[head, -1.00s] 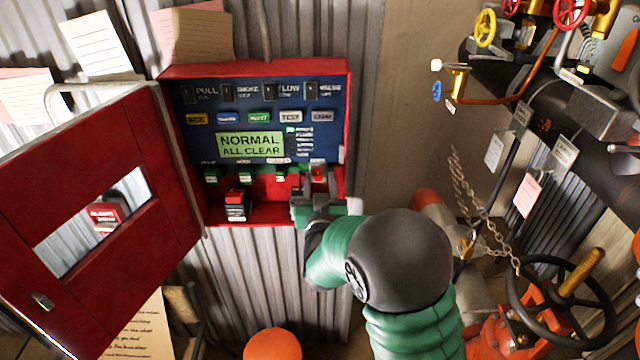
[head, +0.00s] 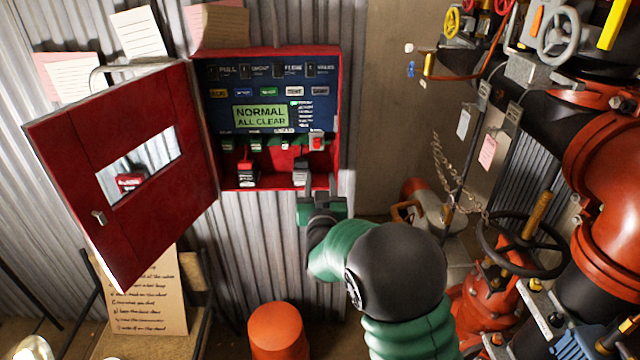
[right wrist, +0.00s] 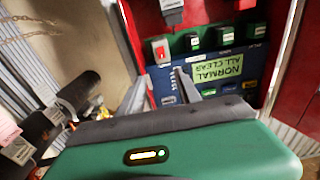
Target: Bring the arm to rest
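My right arm reaches in from the bottom of the head view. Its green gripper (head: 319,184) is at the lower right edge of the open red alarm panel (head: 342,120), with two grey fingers apart and nothing between them. The fingers also show in the right wrist view (right wrist: 173,82), apart, pointing at the panel. The panel's green display (head: 260,117) reads "NORMAL ALL CLEAR". A red switch (head: 317,143) sits at its right. Two block-like switches, one red-topped (head: 246,172) and one grey-topped (head: 300,170), stand below the display. My left gripper is not in view.
The panel's red door (head: 150,220) hangs open at left. An orange rounded post (head: 277,330) stands below the panel. Red pipes (head: 610,190), a black handwheel (head: 520,245) and a chain (head: 445,165) crowd the right. Bare corrugated wall lies under the panel.

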